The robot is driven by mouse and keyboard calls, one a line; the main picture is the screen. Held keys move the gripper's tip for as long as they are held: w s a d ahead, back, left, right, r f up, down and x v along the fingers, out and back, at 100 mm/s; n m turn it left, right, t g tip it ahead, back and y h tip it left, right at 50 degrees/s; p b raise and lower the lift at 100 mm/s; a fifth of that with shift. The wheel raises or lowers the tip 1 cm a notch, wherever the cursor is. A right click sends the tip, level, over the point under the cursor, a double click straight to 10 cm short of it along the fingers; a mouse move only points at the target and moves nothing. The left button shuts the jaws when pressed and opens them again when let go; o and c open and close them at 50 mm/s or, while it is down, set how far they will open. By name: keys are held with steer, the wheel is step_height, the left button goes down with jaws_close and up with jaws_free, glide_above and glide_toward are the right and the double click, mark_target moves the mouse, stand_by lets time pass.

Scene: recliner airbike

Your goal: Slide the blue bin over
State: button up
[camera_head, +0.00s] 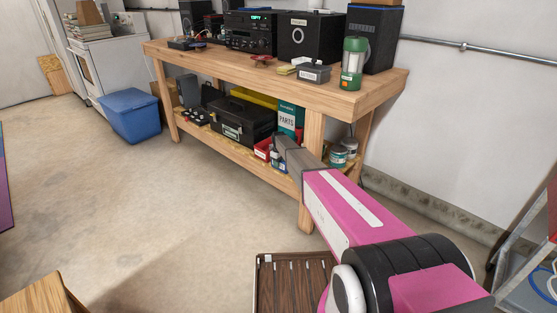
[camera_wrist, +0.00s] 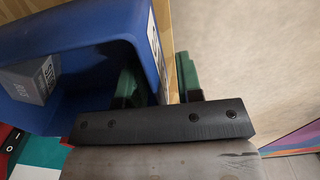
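A blue bin (camera_wrist: 60,28) fills the upper left of the wrist view, with a grey labelled box (camera_wrist: 32,80) inside it. A white label shows on its right side. My gripper (camera_wrist: 157,75) has two green fingers, spread apart. One finger shows inside the bin and the other outside its right wall, with the wall between them. I cannot tell whether either finger touches it. In the head view my arm reaches to the workbench's lower shelf; the fingers are too small to make out there.
A larger blue tote (camera_head: 130,115) stands on the floor left of the wooden workbench (camera_head: 345,98). The lower shelf also holds a black toolbox (camera_head: 240,122), a green-and-white parts box (camera_head: 288,117) and several cans. Open floor lies in front of the bench.

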steer(key=shift+f, duration=0.1)
jaws_close()
steer(key=shift+s+d, duration=0.35)
steer(key=shift+d, duration=0.45)
jaws_free()
